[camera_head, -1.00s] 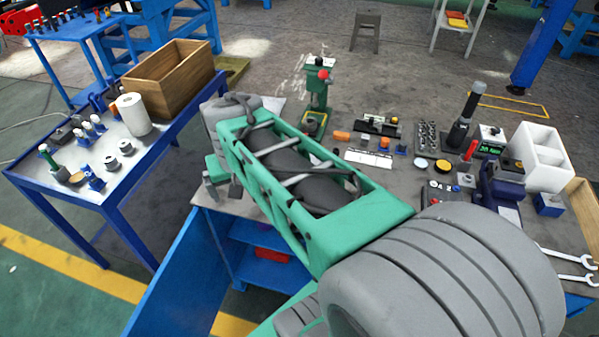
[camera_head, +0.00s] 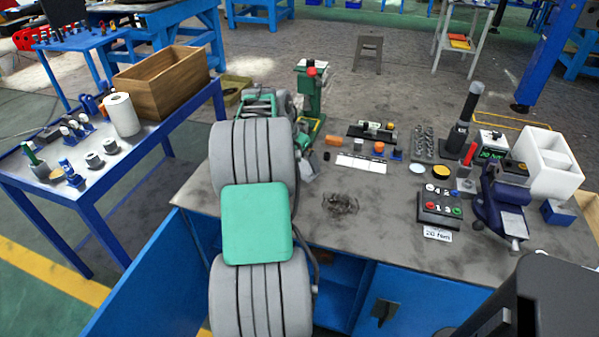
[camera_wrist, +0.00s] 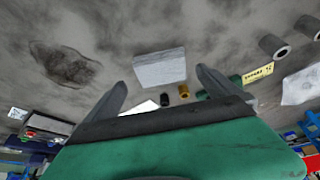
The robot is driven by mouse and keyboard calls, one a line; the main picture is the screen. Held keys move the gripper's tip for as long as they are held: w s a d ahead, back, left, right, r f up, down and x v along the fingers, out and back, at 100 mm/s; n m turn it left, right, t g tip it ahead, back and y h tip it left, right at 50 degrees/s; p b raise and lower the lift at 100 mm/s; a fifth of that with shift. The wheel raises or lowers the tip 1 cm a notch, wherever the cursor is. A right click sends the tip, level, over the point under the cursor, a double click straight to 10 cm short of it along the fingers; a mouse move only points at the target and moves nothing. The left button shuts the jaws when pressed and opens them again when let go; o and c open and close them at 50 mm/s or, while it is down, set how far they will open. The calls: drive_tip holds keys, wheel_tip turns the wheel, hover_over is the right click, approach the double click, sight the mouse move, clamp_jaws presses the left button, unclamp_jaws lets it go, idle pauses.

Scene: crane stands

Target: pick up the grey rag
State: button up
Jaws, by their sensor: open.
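In the wrist view, a flat light-grey slab with a cloth-like surface, which looks like the folded grey rag (camera_wrist: 160,68), lies on the worktop. My gripper (camera_wrist: 163,84) is above the worktop with its two fingers apart and nothing between them that I can see held. The rag shows just past the gap between the fingertips, roughly centred. In the head view my arm hides the rag and most of the gripper. A dark, irregular patch (camera_head: 340,203) lies on the worktop to the right of my arm; it also shows at left in the wrist view (camera_wrist: 62,65) and looks like a stain.
Near the fingers are a black and a brass cylinder (camera_wrist: 184,90). A green press (camera_head: 312,90) stands behind my arm. A button box (camera_head: 440,206) and a blue vise (camera_head: 503,205) stand at right. The worktop (camera_head: 370,235) around the dark patch is clear.

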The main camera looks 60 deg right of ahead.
sight(304, 167)
drive_tip(key=x, duration=0.4)
drive_tip(key=shift+d+f, duration=0.15)
drive_tip(key=shift+c, duration=0.4)
drive_tip(key=c, duration=1.4)
drive_tip(key=shift+o, duration=0.2)
drive_tip(key=shift+w+r, duration=0.1)
drive_tip(key=shift+r, duration=0.25)
wheel_tip(304, 167, up, 2)
drive_tip(key=shift+r, duration=0.1)
drive_tip(key=s+a+r, duration=0.6)
drive_tip(key=a+r, duration=0.4)
drive_tip(key=a, duration=0.2)
drive_tip(key=shift+s+a, duration=0.25)
drive_tip(key=shift+a, duration=0.05)
